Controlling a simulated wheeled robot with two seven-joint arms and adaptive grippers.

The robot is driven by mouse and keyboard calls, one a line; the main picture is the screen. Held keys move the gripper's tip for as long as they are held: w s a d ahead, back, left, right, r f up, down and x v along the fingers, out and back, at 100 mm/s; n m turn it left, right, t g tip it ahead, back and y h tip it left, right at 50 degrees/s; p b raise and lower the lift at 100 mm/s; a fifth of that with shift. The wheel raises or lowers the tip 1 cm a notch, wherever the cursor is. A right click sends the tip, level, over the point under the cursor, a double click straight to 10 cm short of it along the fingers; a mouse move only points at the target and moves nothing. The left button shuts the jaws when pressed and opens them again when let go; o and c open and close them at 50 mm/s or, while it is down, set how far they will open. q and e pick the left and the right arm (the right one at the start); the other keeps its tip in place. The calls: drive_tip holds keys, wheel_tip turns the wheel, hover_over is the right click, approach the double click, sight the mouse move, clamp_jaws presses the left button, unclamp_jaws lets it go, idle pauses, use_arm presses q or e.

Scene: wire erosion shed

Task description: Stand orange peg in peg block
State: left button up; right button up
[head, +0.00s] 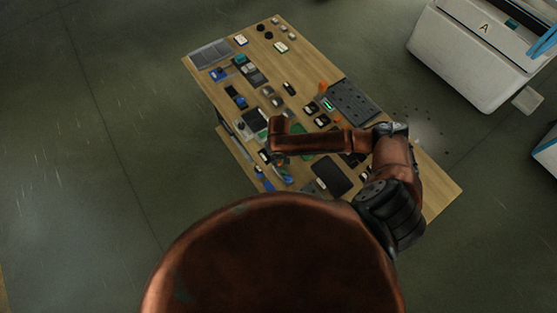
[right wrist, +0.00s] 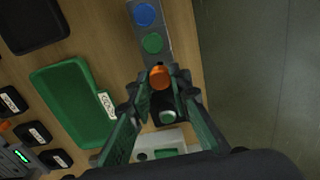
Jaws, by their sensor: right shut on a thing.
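In the right wrist view an orange peg (right wrist: 160,77) shows its round top between the fingertips of my right gripper (right wrist: 159,84), which is shut on it. The peg is over or at the near end of a grey peg block (right wrist: 163,22). A blue round top (right wrist: 144,14) and a green one (right wrist: 153,43) show in line along the block. I cannot tell whether the peg's lower end is in a hole. In the head view my right gripper (head: 281,164) is small and partly hidden under my arm. My left gripper is not in view.
A green tray (right wrist: 72,103) lies left of the block in the right wrist view, with labelled black boxes (right wrist: 33,134) beyond. A pale box (right wrist: 158,145) stands below the gripper. The table's edge and floor (right wrist: 255,60) are close on the right. The wooden table (head: 213,72) is crowded.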

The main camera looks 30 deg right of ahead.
drive_tip(key=shift+p, duration=0.3)
drive_tip(key=shift+f+b, duration=0.5)
drive_tip(key=shift+f, duration=0.85)
idle(1.3)
drive_tip(key=o, duration=1)
drive_tip(key=shift+r+p, duration=3.55)
drive_tip(key=shift+p, duration=0.8)
